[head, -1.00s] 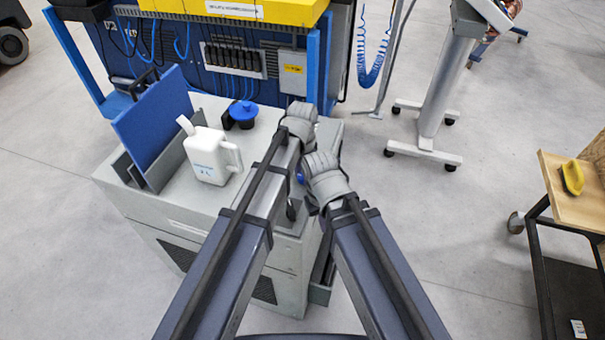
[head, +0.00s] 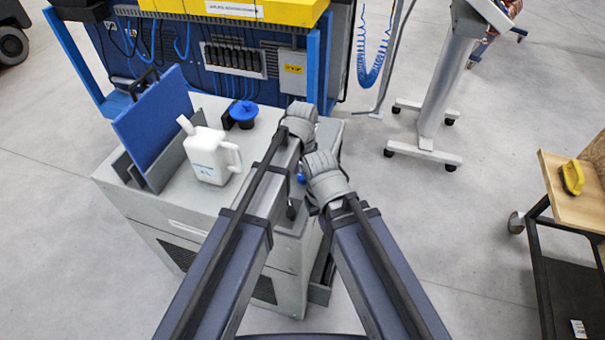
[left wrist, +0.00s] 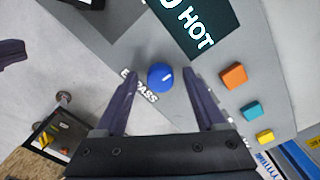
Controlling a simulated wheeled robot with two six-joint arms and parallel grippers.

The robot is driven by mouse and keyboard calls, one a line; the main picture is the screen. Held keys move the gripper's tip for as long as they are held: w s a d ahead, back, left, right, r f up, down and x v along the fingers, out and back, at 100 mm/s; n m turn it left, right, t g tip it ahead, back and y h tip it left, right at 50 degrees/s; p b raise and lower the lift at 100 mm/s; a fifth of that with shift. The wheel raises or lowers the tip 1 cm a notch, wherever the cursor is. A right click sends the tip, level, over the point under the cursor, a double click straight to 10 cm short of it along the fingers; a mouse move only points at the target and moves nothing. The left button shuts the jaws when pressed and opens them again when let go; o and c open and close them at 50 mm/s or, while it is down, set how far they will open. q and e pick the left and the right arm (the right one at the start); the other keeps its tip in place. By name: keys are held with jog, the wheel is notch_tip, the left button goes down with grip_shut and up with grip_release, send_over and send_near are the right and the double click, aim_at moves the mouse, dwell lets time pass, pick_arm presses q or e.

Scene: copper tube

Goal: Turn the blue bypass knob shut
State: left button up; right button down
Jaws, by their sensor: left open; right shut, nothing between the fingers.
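The blue bypass knob (left wrist: 160,77) is round with a short white mark on its face. It sits on a grey panel beside the printed word BYPASS. In the left wrist view my left gripper (left wrist: 161,73) is open, with one finger on each side of the knob and a visible gap at both sides. I cannot tell how deep the fingertips reach. In the head view my left gripper (head: 299,118) is over the grey machine's right part, its fingertips hidden. My right gripper (head: 325,178) is shut and empty, just below and right of it.
On the panel are a dark display (left wrist: 205,22) reading HOT and orange (left wrist: 234,76), teal (left wrist: 252,111) and yellow (left wrist: 265,137) buttons. A white jug (head: 208,158) and a blue-topped item (head: 243,113) stand on the machine. Open floor lies to the right, before a wooden-topped cart (head: 570,195).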

aim_at(302, 176)
pick_arm(q)
jog(key=shift+r, duration=0.15)
notch_tip(302, 176, up, 8)
jog(key=p, duration=0.7)
jog(key=shift+f+p, duration=0.2)
jog(key=shift+p, duration=0.2)
jog(key=s+a+n, duration=0.5)
jog(key=a, duration=0.4)
jog(key=s+a+n, duration=0.5)
jog(key=s+a, duration=0.1)
jog(key=a, duration=0.2)
jog(key=s+d+f+m+b, duration=0.1)
jog(key=d, duration=0.2)
jog(key=s+d+f+m+b, duration=0.1)
jog(key=s+d, duration=0.1)
jog(key=d, duration=0.1)
jog(key=s+d+f+y+b, duration=0.1)
jog(key=s+d, duration=0.1)
jog(key=d, duration=0.2)
jog(key=shift+f+m+b, duration=0.3)
jog(key=shift+m+b, duration=0.05)
jog(key=shift+m, duration=0.05)
jog(key=shift+s+d, duration=0.35)
jog(key=shift+d, duration=0.05)
